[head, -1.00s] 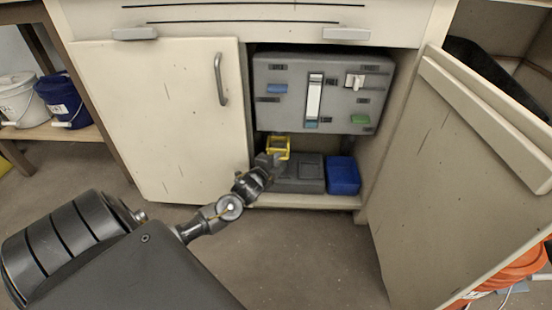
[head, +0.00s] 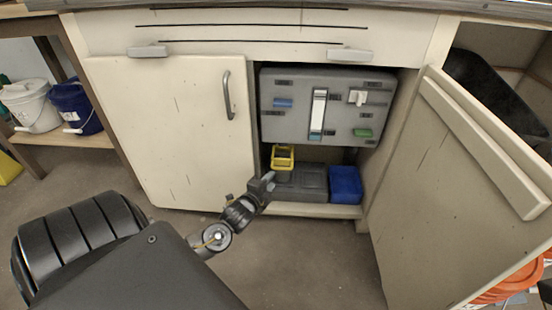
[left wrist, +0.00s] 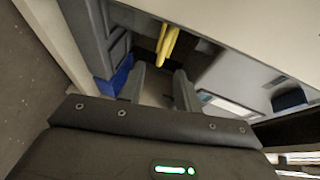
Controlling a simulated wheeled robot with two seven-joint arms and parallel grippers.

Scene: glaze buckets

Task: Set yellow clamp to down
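The yellow clamp (head: 283,151) is a small yellow frame with a dark middle, at the lower left of the grey panel inside the open cabinet. It also shows as a yellow bar at the top of the left wrist view (left wrist: 167,42). My left gripper (head: 270,179) is just below and left of the clamp in the head view. In the left wrist view its two grey fingers (left wrist: 158,82) stand apart with nothing between them, and the yellow bar lies beyond their tips. I cannot tell whether a finger touches the clamp. My right gripper is not in view.
The grey panel (head: 340,90) carries blue, white and green parts. A grey case (head: 305,184) and a blue box (head: 345,184) stand below it. The left cabinet door (head: 170,130) is closed beside my arm; the right door (head: 470,190) is swung open. Floor in front is clear.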

